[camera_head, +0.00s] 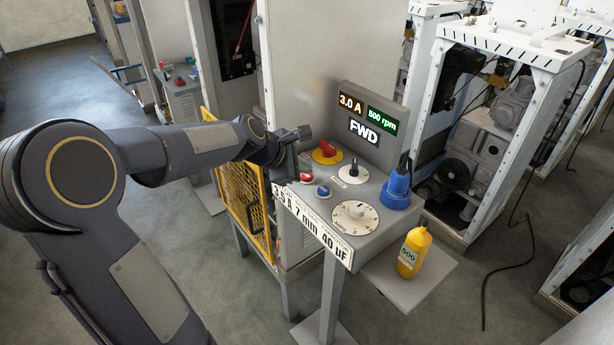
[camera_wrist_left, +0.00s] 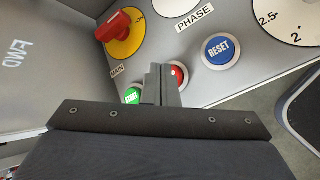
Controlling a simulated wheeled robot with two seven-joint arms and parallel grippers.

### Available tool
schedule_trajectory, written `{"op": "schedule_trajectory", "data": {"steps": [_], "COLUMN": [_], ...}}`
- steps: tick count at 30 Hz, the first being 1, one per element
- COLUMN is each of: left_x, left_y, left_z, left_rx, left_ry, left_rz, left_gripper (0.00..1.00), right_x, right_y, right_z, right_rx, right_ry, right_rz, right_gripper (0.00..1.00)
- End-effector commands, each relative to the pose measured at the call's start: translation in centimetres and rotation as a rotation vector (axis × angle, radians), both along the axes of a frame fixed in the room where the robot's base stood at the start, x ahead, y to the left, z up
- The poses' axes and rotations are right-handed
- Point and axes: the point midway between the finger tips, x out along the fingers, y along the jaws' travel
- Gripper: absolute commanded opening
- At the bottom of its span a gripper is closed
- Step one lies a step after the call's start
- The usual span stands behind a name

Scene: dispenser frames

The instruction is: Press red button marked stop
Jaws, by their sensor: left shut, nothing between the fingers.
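The red button (camera_head: 306,178) sits on the sloped top of the grey control panel, near its left front corner. It also shows in the left wrist view (camera_wrist_left: 178,74), partly hidden behind my fingers; its marking cannot be read. My left gripper (camera_head: 291,174) is shut and empty at that corner, right beside the red button. In the left wrist view the closed fingertips (camera_wrist_left: 164,70) overlap the button's left part. I cannot tell whether they touch it. My right gripper is not in view.
A green START button (camera_wrist_left: 132,95) and a blue RESET button (camera_wrist_left: 218,50) flank the red one. A red MAIN knob (camera_head: 327,148) on yellow, a black PHASE knob (camera_head: 354,168) and a white dial (camera_head: 354,217) are close.

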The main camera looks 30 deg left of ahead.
Motion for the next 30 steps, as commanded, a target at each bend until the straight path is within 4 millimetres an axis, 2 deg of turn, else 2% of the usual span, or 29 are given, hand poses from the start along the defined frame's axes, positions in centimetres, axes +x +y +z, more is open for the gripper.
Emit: {"op": "schedule_trajectory", "data": {"steps": [30], "left_x": [0.0], "left_y": [-0.01], "left_z": [-0.86], "left_rx": [0.0], "left_ry": [0.0], "left_rz": [0.0], "left_gripper": [0.0], "right_x": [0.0], "right_y": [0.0], "right_z": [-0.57], "right_rx": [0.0], "right_ry": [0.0], "right_rz": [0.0], "right_gripper": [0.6]}}
